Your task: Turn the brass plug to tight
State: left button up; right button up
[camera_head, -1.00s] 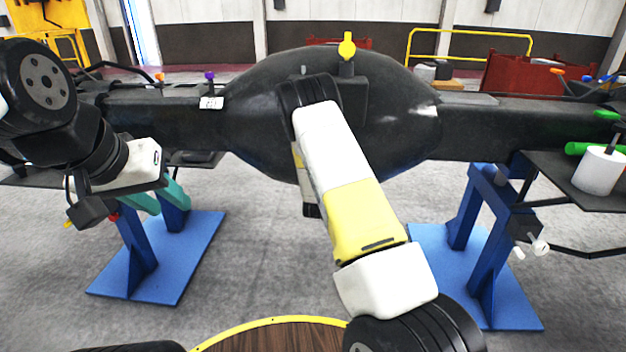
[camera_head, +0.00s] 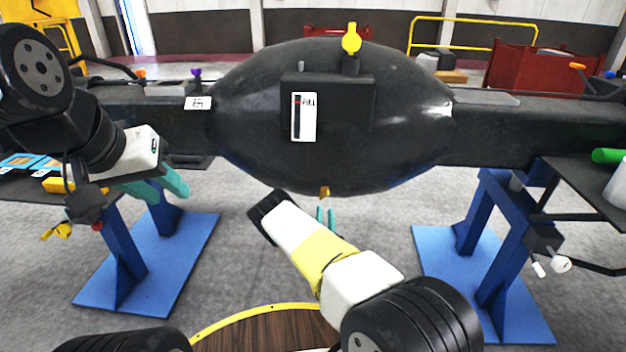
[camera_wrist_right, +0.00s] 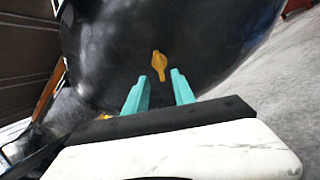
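The brass plug (camera_head: 324,191) sits at the underside of the big black bulged casting (camera_head: 400,125). In the right wrist view the plug (camera_wrist_right: 159,65) is a small brass piece with a flat tab pointing toward my gripper. My right gripper (camera_head: 325,213) is just below the plug, its teal fingers pointing up. In the wrist view its fingers (camera_wrist_right: 160,84) are apart with nothing between them, and the plug lies beyond the tips, apart from them. My left gripper (camera_head: 164,187) is at the left, teal fingers apart and empty, away from the plug.
Blue stands (camera_head: 145,262) rise at left and right under the casting's arms. A gauge label (camera_head: 303,117) is on the casting's front, and a yellow knob (camera_head: 351,40) is on top. Side shelves hold items, including a green cylinder (camera_head: 607,156). The floor below the casting is clear.

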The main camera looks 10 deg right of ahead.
aim_at(324, 196)
jog(key=x, duration=0.8)
grip_shut()
